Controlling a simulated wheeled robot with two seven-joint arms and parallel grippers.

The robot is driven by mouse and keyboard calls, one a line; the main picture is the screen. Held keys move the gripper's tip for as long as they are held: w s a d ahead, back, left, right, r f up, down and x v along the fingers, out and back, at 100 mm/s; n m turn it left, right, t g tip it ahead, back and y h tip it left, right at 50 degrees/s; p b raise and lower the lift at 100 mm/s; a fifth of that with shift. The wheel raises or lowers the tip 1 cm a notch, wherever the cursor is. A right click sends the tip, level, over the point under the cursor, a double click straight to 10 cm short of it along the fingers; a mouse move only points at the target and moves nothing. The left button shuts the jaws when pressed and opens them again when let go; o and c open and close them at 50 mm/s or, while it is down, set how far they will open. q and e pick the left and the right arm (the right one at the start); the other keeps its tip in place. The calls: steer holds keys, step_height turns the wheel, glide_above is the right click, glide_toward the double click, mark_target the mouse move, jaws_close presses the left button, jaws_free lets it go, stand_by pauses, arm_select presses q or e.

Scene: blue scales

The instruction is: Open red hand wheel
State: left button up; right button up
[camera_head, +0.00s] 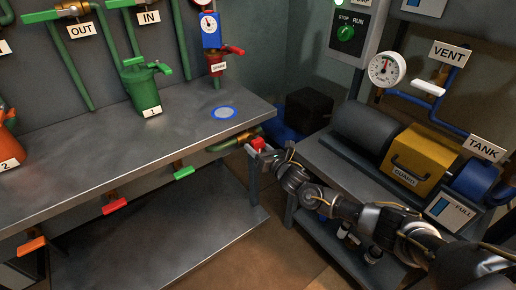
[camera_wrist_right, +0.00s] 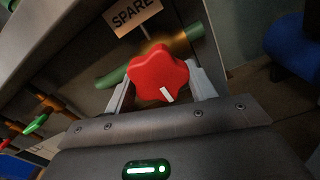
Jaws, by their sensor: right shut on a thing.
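The red hand wheel (camera_wrist_right: 158,72) is a lobed knob with a white mark, on a brass valve in a green pipe below a SPARE sign (camera_wrist_right: 132,14). In the head view the red hand wheel (camera_head: 257,144) shows small at the right end of the long bench, partly hidden by my gripper. My right gripper (camera_head: 256,152) reaches it from the right. In the wrist view the fingers of my right gripper (camera_wrist_right: 162,88) stand on both sides of the wheel and are shut on it. My left gripper is not in view.
The long grey bench (camera_head: 70,170) carries a green pot (camera_head: 142,85) and a blue-ringed disc (camera_head: 223,113). Red, green and orange lever handles stick out under its front edge. A yellow guard (camera_head: 415,160) and blue tank (camera_head: 474,180) stand on the right bench beside my arm.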

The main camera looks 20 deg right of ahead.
steer(key=o, duration=1)
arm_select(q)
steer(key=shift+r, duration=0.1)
arm_select(e)
steer(key=shift+s+d, duration=0.1)
steer(key=shift+s, duration=0.05)
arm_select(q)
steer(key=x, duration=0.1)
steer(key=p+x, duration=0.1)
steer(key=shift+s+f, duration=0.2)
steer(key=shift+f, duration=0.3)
arm_select(e)
steer(key=v, duration=1)
steer(key=shift+s+f, duration=0.1)
steer(key=shift+s, duration=0.1)
